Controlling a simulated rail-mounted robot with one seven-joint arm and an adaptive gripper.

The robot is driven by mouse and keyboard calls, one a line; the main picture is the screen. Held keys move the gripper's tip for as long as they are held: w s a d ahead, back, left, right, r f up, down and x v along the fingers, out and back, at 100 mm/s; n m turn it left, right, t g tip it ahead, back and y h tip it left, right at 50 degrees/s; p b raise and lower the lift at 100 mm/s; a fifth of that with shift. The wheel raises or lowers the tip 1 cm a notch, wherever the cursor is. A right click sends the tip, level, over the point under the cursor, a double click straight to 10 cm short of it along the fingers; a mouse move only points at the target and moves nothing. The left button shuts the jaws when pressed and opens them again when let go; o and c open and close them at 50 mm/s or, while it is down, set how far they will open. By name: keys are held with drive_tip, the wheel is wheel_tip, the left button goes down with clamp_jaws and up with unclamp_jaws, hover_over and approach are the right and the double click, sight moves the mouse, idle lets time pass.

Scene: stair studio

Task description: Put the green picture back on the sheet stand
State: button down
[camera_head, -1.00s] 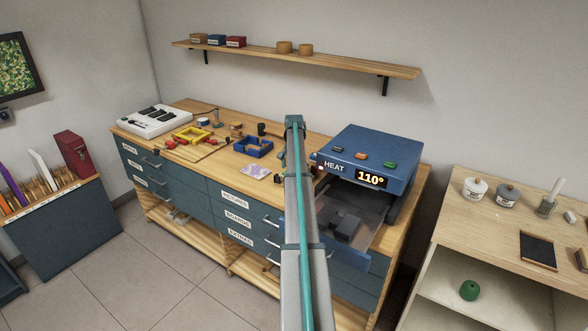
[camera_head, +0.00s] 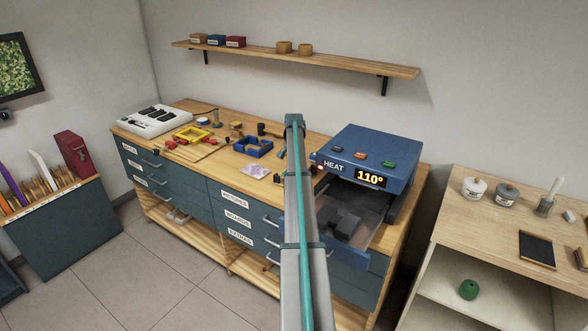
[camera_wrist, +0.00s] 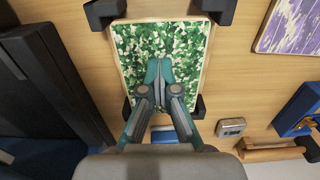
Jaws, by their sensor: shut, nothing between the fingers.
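The green picture (camera_wrist: 192,40), a pale-edged sheet with a green and white leaf-like pattern, shows in the wrist view on a wood surface. Black brackets (camera_wrist: 205,108) sit at its corners; I cannot tell whether they are the sheet stand. My gripper (camera_wrist: 159,66) is shut and empty, with its fingertips over the middle of the picture; whether they touch it is unclear. In the head view my arm hides the gripper and the green picture.
A purple patterned picture (camera_wrist: 288,27) lies to the right on the bench (camera_head: 225,160). A blue frame (camera_head: 253,148) and small tools are nearby. The blue heat press (camera_head: 370,148), showing 110°, stands right of my arm. A framed green image (camera_head: 15,65) hangs at the far left.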

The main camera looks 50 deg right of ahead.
drive_tip(key=shift+s+a+f, duration=0.2)
drive_tip(key=shift+a+f, duration=0.05)
drive_tip(key=shift+a, duration=0.2)
drive_tip(key=shift+s+a+f, duration=0.15)
drive_tip(key=shift+a+f, duration=0.05)
drive_tip(key=shift+a, duration=0.25)
drive_tip(key=c, duration=1.2)
unclamp_jaws()
drive_tip(key=shift+c, duration=0.2)
drive_tip(key=shift+w, duration=0.2)
drive_tip(key=shift+d+r, duration=0.15)
drive_tip(key=shift+d+r, duration=0.1)
drive_tip(key=shift+r, duration=0.4)
wheel_tip(320, 180, up, 11)
